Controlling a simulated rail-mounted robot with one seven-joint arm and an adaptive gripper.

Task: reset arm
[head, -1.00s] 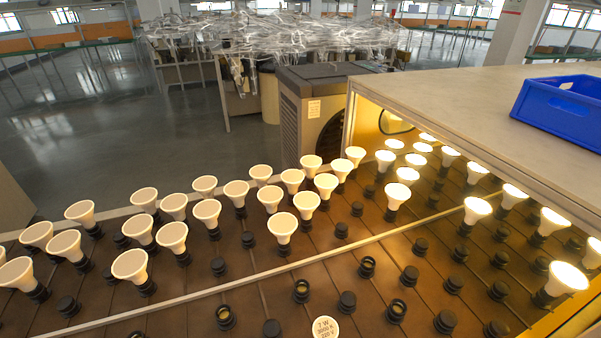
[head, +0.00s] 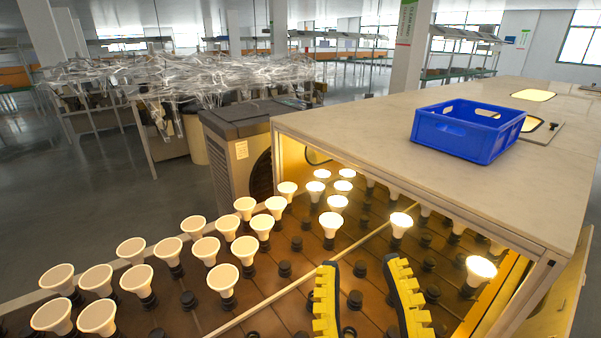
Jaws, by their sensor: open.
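My gripper (head: 367,300) shows at the bottom of the head view, with two yellow and black fingers spread apart. It is open, and nothing shows between the fingers but the rack and dark sockets behind them. The rest of my arm is out of the frame. The rack (head: 225,325) below holds rows of black sockets. Unlit bulbs (head: 222,278) stand in sockets on the left side. Several lit bulbs (head: 401,223) stand in sockets on the right, partly under the cabinet top.
A blue crate (head: 455,143) stands on the cabinet top (head: 360,130) at the right. The cabinet's front edge and corner post lie close to the right of my gripper. A grey machine (head: 232,150) stands behind the rack. Open floor (head: 60,200) lies at the left.

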